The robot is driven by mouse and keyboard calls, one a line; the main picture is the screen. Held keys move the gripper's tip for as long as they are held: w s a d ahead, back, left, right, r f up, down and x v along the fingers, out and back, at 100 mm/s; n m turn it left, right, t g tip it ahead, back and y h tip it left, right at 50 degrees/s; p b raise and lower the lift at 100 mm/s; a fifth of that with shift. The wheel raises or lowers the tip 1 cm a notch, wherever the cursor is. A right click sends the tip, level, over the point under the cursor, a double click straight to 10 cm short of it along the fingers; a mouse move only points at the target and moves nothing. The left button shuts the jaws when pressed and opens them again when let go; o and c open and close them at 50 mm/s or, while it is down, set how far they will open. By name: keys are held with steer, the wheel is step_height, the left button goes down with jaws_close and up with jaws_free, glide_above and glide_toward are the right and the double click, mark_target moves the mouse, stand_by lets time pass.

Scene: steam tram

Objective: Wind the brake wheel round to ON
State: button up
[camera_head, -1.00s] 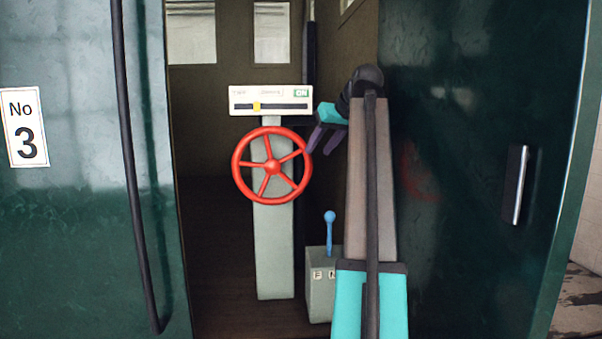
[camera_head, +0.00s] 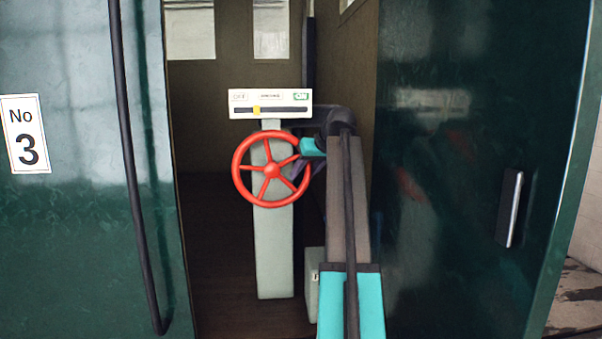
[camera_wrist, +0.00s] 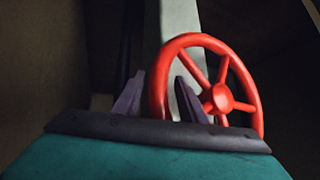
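The red brake wheel (camera_head: 271,171) with several spokes stands on a pale grey post (camera_head: 273,250) inside the doorway. Above it is a white indicator panel (camera_head: 290,96) with a green ON label at its right end. A yellow marker (camera_head: 256,111) sits in the slot left of the middle. My gripper (camera_head: 300,165) is at the wheel's right rim, partly hidden behind it in the head view. In the wrist view the two dark fingers of my gripper (camera_wrist: 158,98) are apart, with the wheel's rim (camera_wrist: 158,85) showing between them. I cannot tell whether they touch the rim.
A grey lever box (camera_head: 313,285) is mostly hidden behind my arm. The dark green door panel (camera_head: 450,200) with a handle (camera_head: 510,208) is close on the right. A green wall with a black handrail (camera_head: 135,180) bounds the left.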

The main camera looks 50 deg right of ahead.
steer(key=shift+w+d+f, duration=0.1)
steer(key=shift+w+f, duration=0.4)
jaws_close()
steer(key=shift+w+f, duration=0.15)
